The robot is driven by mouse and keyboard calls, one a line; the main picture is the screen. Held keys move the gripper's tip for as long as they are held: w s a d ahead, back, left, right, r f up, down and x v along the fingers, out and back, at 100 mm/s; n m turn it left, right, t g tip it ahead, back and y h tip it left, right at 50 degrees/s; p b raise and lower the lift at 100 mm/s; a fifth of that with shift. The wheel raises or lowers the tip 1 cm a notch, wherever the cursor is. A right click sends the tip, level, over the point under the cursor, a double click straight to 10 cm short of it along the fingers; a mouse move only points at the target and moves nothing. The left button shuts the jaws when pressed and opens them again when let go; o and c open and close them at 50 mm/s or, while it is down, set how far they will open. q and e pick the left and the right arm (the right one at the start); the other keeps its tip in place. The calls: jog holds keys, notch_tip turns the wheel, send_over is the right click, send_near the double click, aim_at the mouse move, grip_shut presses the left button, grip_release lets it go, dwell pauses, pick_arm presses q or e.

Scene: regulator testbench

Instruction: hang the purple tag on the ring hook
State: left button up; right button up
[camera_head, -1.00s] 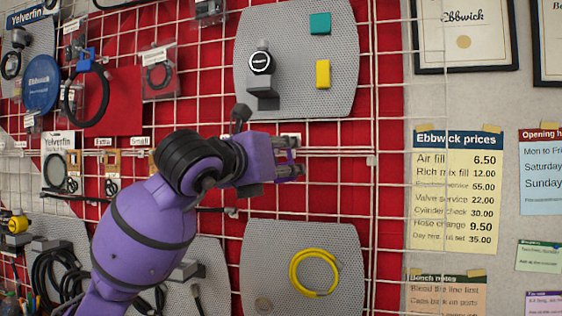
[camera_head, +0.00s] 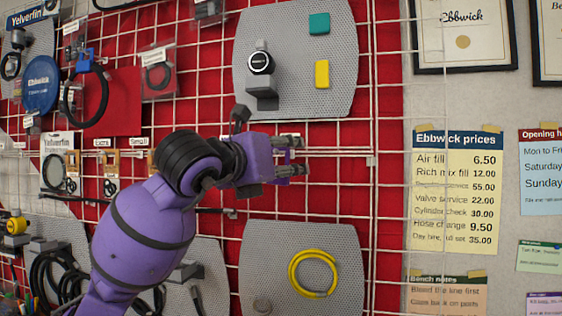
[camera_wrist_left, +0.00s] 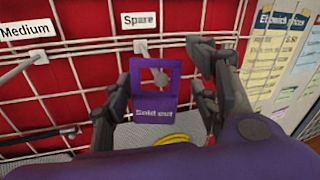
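The purple tag (camera_wrist_left: 155,95), with a square window and the words "Sold out", is upright between the fingers of my left gripper (camera_wrist_left: 163,85) in the left wrist view. Its left edge is close to the left finger; a gap shows at its right edge. The fingers stand apart. A grey piece shows in the tag's window; I cannot tell what it is. A wire hook (camera_wrist_left: 140,46) under the "Spare" label is just above the tag, and I cannot tell whether it bears the tag. In the head view my left gripper (camera_head: 290,156) is before the red wall. My right gripper is out of view.
A white wire grid (camera_head: 340,200) covers the red wall. A grey panel with a yellow hose loop (camera_head: 312,273) is below the gripper; another grey panel (camera_head: 300,85) is above. Cables and packaged parts hang at the left. A price sheet (camera_head: 455,190) is at the right.

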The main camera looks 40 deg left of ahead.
pick_arm(q)
jog(key=v, duration=1.2)
jog(key=shift+f, duration=0.1)
